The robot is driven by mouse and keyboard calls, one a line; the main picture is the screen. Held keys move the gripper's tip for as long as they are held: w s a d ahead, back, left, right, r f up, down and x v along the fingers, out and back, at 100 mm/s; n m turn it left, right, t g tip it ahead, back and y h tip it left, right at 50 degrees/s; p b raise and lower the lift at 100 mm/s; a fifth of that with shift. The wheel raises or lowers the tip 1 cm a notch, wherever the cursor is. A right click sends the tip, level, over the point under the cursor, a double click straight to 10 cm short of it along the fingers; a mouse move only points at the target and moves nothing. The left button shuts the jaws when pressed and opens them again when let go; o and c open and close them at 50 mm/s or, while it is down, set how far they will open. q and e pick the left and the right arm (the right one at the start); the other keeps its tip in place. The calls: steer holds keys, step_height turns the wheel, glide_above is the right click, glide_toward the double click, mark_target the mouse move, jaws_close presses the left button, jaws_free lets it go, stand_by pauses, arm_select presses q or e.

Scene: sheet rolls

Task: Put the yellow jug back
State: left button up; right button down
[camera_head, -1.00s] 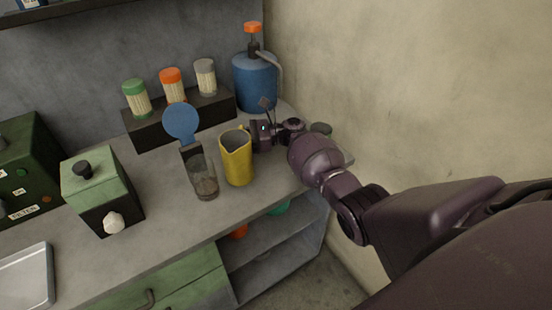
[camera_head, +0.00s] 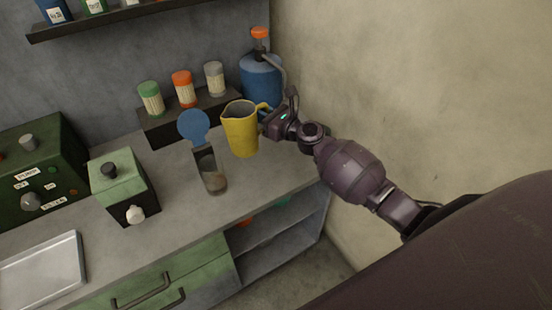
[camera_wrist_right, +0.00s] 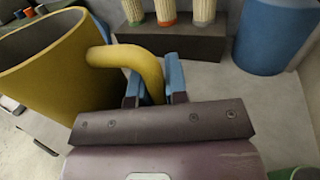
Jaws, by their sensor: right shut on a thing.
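The yellow jug (camera_head: 241,130) is upright above the grey counter, in front of the blue pump bottle, and its handle points right. In the right wrist view the jug (camera_wrist_right: 50,68) fills the left side and its mouth looks empty. My right gripper (camera_head: 270,116) comes in from the right and is shut on the jug's handle. In the wrist view the blue finger pads (camera_wrist_right: 152,82) stand on both sides of the handle. Whether the jug's base touches the counter is hard to tell. My left gripper is not in view.
Behind are a dark rack (camera_head: 188,120) with several shakers and a blue pump bottle (camera_head: 261,80). A green box (camera_head: 124,180), a metal tray (camera_head: 45,272) and an upper shelf (camera_head: 150,14) are left.

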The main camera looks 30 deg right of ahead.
steer(key=shift+s+d+r+m+h+p, duration=0.4)
steer(key=shift+s+d+r+m+h, duration=0.75)
steer(key=shift+d+m+h, duration=2.1)
steer(key=shift+s+d+r+m+h+p, duration=0.45)
steer(key=shift+d+r+m+h, duration=1.55)
steer(key=shift+h, duration=2.45)
arm_select(q)
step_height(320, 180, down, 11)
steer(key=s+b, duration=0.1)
steer(key=b, duration=1)
arm_select(e)
steer(key=shift+n, duration=0.25)
steer(key=shift+d+f, duration=0.2)
steer(key=shift+f, duration=5)
steer(key=shift+d+f, duration=0.15)
steer(key=shift+f, duration=5)
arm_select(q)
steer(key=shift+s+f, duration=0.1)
arm_select(e)
steer(key=shift+f, duration=0.1)
